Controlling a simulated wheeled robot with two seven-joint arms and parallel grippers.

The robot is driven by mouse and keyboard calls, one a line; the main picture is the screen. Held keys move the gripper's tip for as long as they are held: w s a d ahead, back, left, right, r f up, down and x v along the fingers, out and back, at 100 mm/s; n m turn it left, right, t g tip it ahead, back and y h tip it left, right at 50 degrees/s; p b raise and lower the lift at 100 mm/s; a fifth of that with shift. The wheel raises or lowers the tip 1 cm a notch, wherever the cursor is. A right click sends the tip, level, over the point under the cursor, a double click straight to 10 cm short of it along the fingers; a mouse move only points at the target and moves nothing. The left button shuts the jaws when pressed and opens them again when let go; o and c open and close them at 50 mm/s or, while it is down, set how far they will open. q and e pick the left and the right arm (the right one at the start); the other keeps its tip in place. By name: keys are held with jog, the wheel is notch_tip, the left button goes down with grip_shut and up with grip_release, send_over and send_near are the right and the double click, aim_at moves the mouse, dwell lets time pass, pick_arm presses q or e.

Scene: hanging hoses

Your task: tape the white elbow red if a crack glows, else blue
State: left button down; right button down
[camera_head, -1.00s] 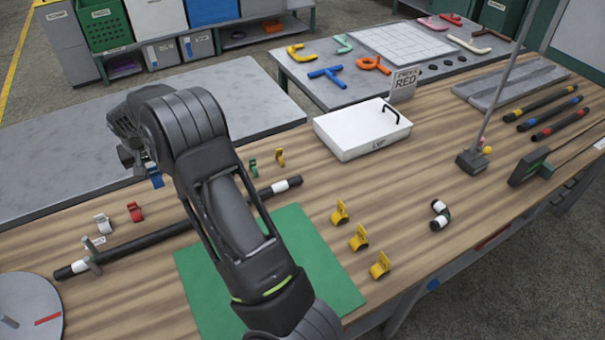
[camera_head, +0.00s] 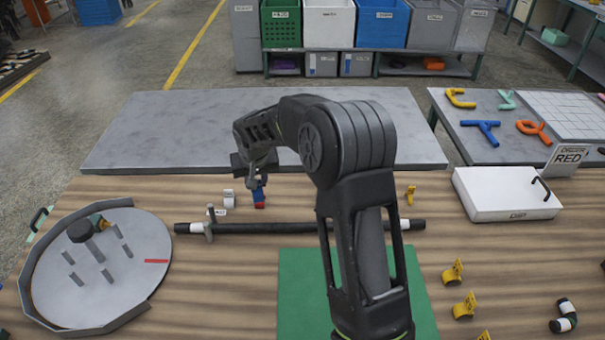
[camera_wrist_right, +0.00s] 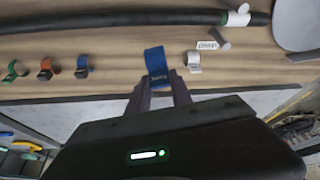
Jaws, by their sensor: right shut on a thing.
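My right gripper (camera_head: 257,174) reaches over the back of the wooden bench, shut on a blue tape clip (camera_head: 262,183). In the right wrist view the jaws (camera_wrist_right: 158,88) pinch this blue clip, whose label faces the camera. A sign ending in "RED" (camera_head: 570,156) stands behind the white box. My left gripper is out of view.
A black hose (camera_head: 270,228) lies across the bench beside a green mat (camera_head: 290,305). A pegged round disc (camera_head: 140,265) stands at left. A white clip (camera_head: 228,200), several yellow clips (camera_head: 463,307) and a white box (camera_head: 490,200) are on the bench.

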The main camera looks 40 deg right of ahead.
jog(key=s+a+n+y, duration=0.1)
jog(key=s+a+n, duration=0.1)
jog(key=a, duration=0.7)
jog(key=s+a+n+y+b, duration=0.1)
jog(key=s+a+n, duration=0.2)
jog(key=a, duration=0.7)
jog(key=s, duration=0.2)
jog(key=shift+s+a+r+t, duration=0.15)
jog(key=shift+s+a+t, duration=0.05)
jog(key=shift+s+t, duration=0.1)
jog(key=shift+s, duration=0.1)
